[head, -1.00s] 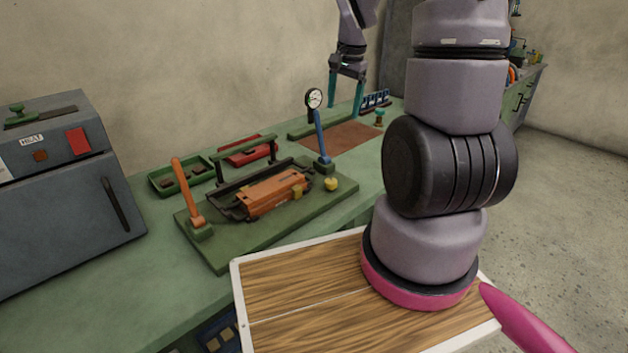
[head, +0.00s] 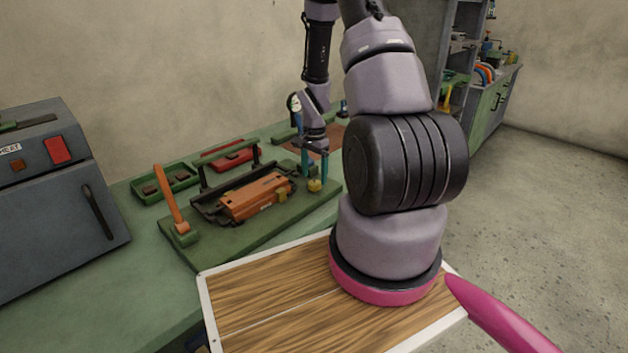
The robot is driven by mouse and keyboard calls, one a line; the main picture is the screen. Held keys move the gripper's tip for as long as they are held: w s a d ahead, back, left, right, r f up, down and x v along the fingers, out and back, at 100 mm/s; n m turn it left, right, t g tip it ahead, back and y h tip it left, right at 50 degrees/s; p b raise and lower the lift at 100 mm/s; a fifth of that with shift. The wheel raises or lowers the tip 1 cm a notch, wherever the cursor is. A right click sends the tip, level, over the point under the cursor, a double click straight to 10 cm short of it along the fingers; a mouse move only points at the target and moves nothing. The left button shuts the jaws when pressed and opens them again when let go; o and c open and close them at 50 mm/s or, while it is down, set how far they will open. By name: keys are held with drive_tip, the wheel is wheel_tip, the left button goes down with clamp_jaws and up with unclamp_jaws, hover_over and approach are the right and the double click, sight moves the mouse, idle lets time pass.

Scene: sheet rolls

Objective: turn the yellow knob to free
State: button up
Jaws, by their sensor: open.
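The small round yellow knob (head: 315,186) sits at the right end of the green base plate (head: 215,248), beside the black-framed fixture with the orange block (head: 252,198). My gripper (head: 314,180) points down over it, with its teal fingers apart. One finger shows on each side of the knob in the picture. I cannot tell whether the fingers touch it. A smaller ochre piece (head: 282,195) sits at the orange block's right end. The blue lever (head: 297,116) behind the knob is mostly hidden by my gripper.
An orange lever (head: 170,198) stands at the plate's left. Green (head: 150,190) and red (head: 228,157) trays lie behind the fixture. A grey box with a red switch (head: 58,150) stands far left. The green bench front is clear.

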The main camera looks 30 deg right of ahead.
sight(315, 185)
drive_tip(key=shift+f, duration=1.3)
clamp_jaws()
